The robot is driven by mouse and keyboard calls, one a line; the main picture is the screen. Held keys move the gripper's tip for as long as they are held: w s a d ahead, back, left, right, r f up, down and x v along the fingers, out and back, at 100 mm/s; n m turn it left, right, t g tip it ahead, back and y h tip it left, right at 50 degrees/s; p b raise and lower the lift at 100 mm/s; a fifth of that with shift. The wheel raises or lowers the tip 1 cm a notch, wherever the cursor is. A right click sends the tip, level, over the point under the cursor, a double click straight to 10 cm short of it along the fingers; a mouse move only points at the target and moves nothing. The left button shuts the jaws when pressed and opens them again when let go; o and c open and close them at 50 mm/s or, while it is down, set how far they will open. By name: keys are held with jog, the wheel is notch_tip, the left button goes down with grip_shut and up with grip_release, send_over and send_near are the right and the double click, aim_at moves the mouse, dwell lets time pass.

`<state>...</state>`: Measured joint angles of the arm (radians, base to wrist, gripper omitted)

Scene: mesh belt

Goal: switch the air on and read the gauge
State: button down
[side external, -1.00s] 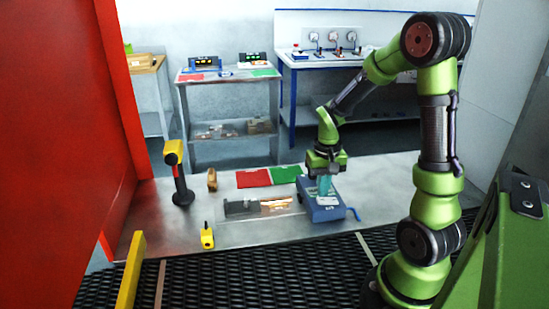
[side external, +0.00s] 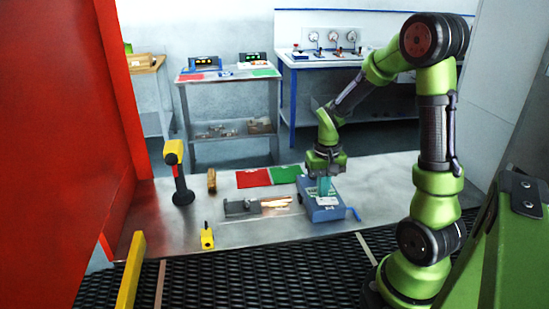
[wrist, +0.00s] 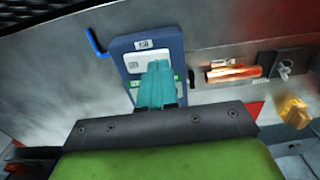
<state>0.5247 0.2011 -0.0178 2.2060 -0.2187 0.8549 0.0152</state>
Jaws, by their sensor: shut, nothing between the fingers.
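A blue box (side external: 325,213) with a pale face stands on the metal table; it also shows in the wrist view (wrist: 175,44). A blue lever (side external: 353,213) sticks out from its side, also visible in the wrist view (wrist: 96,42). My gripper (side external: 324,190) points down over the box's face. Its teal fingers (wrist: 158,68) are shut with nothing between them and cover part of that face. I cannot tell whether the fingertips touch it. No gauge reading is legible on the box. Several round dials (side external: 333,37) on the back bench are too small to read.
A grey fixture with a copper-coloured part (side external: 275,202) lies left of the box. Red (side external: 253,178) and green (side external: 285,174) mats lie behind. A yellow-and-black scanner (side external: 179,180) stands further left, and a small yellow device (side external: 207,238) lies near the front. Black mesh belt (side external: 250,275) runs along the front.

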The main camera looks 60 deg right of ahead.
aim_at(322, 200)
jog(key=shift+f, duration=0.85)
dwell(0.3)
jog(key=shift+r, duration=3.55)
jog(key=shift+a+f, duration=0.15)
jog(key=s+a+r+n+t+y, duration=0.1)
jog(key=a+r+n+t, duration=0.1)
jog(key=a+r, duration=0.4)
jog(key=s+a+r+n+t+y, duration=0.1)
jog(key=a+r+t, duration=0.4)
jog(key=a, duration=0.8)
jog(key=shift+s+a+r+n, duration=0.2)
jog(key=shift+s+r+n, duration=0.35)
jog(key=shift+s+n, duration=0.35)
